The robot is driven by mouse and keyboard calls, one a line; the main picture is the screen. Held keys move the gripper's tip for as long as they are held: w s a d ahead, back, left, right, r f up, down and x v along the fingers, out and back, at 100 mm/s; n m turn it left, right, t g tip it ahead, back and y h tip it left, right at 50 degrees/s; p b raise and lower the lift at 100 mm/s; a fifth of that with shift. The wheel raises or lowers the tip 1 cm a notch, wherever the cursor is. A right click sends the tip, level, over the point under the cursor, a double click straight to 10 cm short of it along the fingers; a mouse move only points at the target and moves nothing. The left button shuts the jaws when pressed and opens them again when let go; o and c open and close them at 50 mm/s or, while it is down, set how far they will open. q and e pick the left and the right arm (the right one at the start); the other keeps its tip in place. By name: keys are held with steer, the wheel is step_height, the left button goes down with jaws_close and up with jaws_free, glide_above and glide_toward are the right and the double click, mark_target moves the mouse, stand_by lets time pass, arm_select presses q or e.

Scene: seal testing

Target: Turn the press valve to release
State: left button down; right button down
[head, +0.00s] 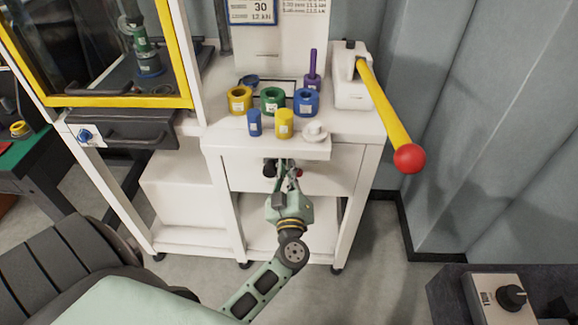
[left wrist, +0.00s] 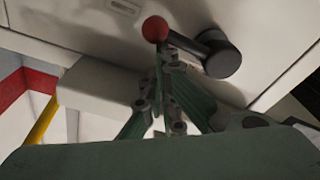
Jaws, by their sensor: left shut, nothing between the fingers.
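The press valve (head: 269,169) is a dark round hub on the white front panel below the worktop. A short dark lever with a red ball end belongs to it. In the left wrist view the valve hub (left wrist: 222,57) is right of the fingers and the red ball (left wrist: 155,29) is at their tips. My left gripper (head: 283,167) reaches up to the panel, shut and empty, its tips between the hub and the ball in the head view. The left wrist view shows the left gripper (left wrist: 165,52) close to the lever; whether they touch I cannot tell. My right gripper is not in view.
A long yellow handle (head: 384,100) with a red ball end sticks out from a white pump unit (head: 351,92) at right. Coloured rings and cylinders stand on the white worktop (head: 225,135). A yellow-framed guard (head: 120,101) is at left. A knob box (head: 495,298) is at lower right.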

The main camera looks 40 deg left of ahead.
arm_select(q)
steer(key=shift+f, duration=0.1)
step_height(320, 180, down, 10)
steer(key=a+m+t+h+p, duration=0.1)
steer(key=m+h+p, duration=0.2)
steer(key=m, duration=1.7)
steer(key=shift+s+a+r+p, duration=0.2)
steer(key=shift+s+p, duration=0.2)
steer(key=shift+p, duration=1.5)
steer(key=shift+t+h, duration=0.3)
steer(key=shift+h, duration=0.1)
steer(key=shift+s+f, duration=0.1)
